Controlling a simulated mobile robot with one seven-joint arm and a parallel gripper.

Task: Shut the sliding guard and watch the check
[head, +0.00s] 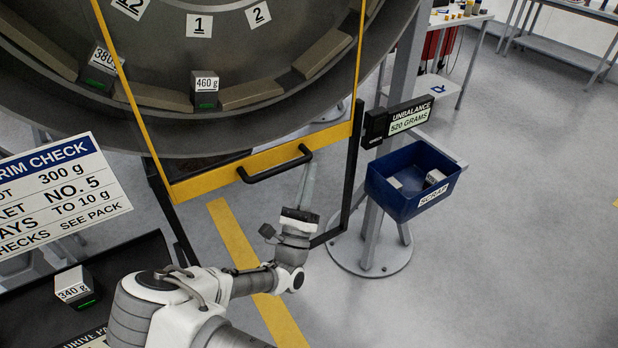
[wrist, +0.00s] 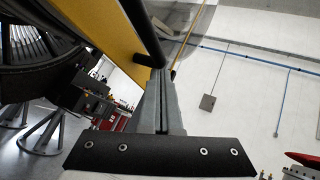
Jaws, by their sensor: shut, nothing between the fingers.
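The sliding guard is a clear panel in a yellow frame (head: 215,182), standing in front of the large round fan case (head: 150,140). Its black bar handle (head: 275,166) is on the bottom rail; the handle also shows in the wrist view (wrist: 146,38). The guard's top is out of view, so its full travel cannot be told. My gripper (head: 311,168) has its fingers together, empty, pointing up beside the handle's right end. In the wrist view the closed fingers (wrist: 162,90) lie close to the handle; contact cannot be told. A display (head: 408,117) reads "UNBALANCE 520 GRAMS".
Weights marked 380 g (head: 104,62) and 460 g (head: 206,88) sit in the fan case. A 340 g weight (head: 74,287) lies on a dark surface at lower left. A blue scrap bin (head: 412,182) hangs on a post at right. Floor beyond it is clear.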

